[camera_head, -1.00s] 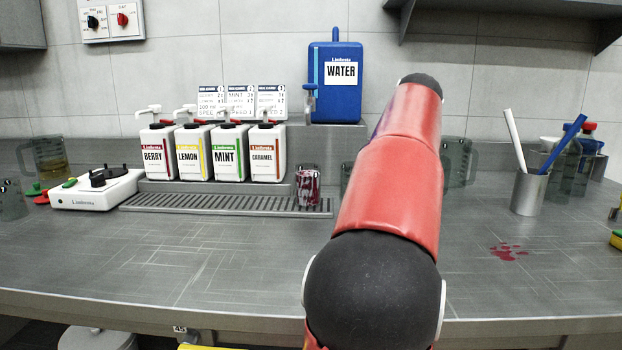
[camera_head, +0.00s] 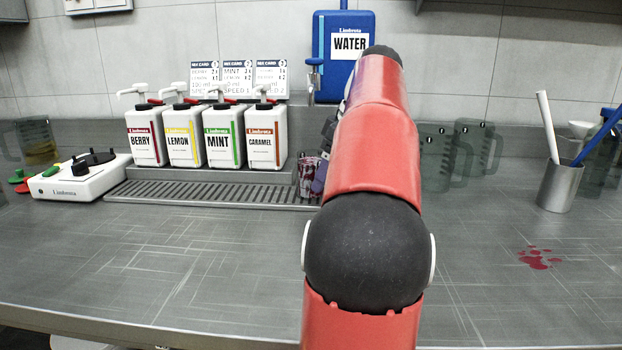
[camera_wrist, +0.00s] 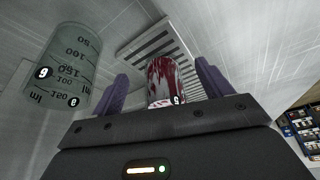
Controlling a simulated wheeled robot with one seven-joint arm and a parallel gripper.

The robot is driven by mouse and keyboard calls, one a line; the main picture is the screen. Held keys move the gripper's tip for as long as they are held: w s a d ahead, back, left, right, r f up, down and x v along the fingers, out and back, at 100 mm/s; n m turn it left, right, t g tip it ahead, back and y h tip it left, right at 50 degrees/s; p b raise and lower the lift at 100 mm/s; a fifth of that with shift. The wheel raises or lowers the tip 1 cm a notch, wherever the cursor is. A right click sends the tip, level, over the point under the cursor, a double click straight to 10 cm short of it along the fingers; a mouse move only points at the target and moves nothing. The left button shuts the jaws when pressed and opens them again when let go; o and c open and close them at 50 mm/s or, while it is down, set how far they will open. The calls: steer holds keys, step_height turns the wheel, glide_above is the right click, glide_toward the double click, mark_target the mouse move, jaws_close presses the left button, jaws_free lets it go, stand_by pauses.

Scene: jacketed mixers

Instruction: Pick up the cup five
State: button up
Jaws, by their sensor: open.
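A red-stained cup (camera_wrist: 163,75) stands between the two purple fingers of my gripper (camera_wrist: 161,68) in the wrist view. A small dark tag low on it carries a number that looks like a five. In the head view the cup (camera_head: 306,172) is at the right end of the drip grate, partly hidden by my arm. My gripper is open, with a finger on either side of the cup and a visible gap on each side. In the head view my gripper is mostly hidden behind my red arm.
A clear measuring cup (camera_wrist: 75,65) stands left of my gripper in the wrist view. Syrup dispensers (camera_head: 185,135) and the water tank (camera_head: 343,75) stand behind the grate (camera_head: 200,195). Clear jugs (camera_head: 437,160) stand right of my arm.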

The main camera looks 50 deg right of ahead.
mark_target(311, 170)
steer(key=w, duration=0.2)
steer(key=w+a, duration=0.1)
steer(key=w, duration=0.1)
steer(key=shift+w+a, duration=0.1)
steer(key=shift+w+f, duration=0.1)
steer(key=shift+f, duration=0.45)
steer(key=c, duration=1.3)
